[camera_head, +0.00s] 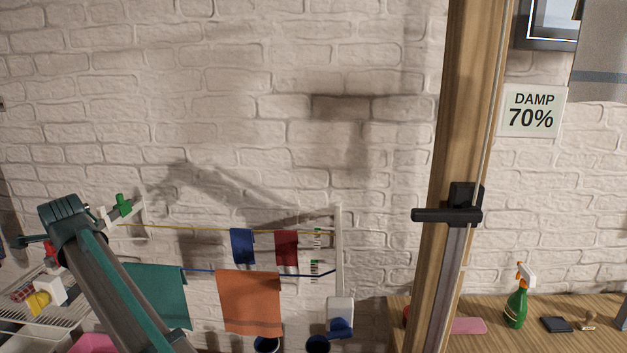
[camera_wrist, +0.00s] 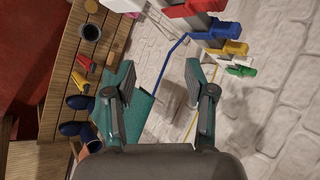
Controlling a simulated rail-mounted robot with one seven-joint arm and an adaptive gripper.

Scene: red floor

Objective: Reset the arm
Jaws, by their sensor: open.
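My arm (camera_head: 105,275) reaches up from the lower edge at the left in the head view and bends at a teal and dark joint. My gripper (camera_wrist: 160,78) is open in the wrist view, its two fingers spread wide with nothing between them. Behind the left finger hangs a teal cloth (camera_wrist: 137,115), and it also shows in the head view (camera_head: 160,292). I cannot tell how far it is from the finger. The gripper's fingers are not clear in the head view.
Colored clips (camera_wrist: 228,48) sit at the upper right of the wrist view. A wooden slatted surface (camera_wrist: 62,75) holds small items. A drying rack (camera_head: 338,255) bears an orange cloth (camera_head: 250,303). A wooden post (camera_head: 460,110) and a shelf with a green spray bottle (camera_head: 516,308) stand right.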

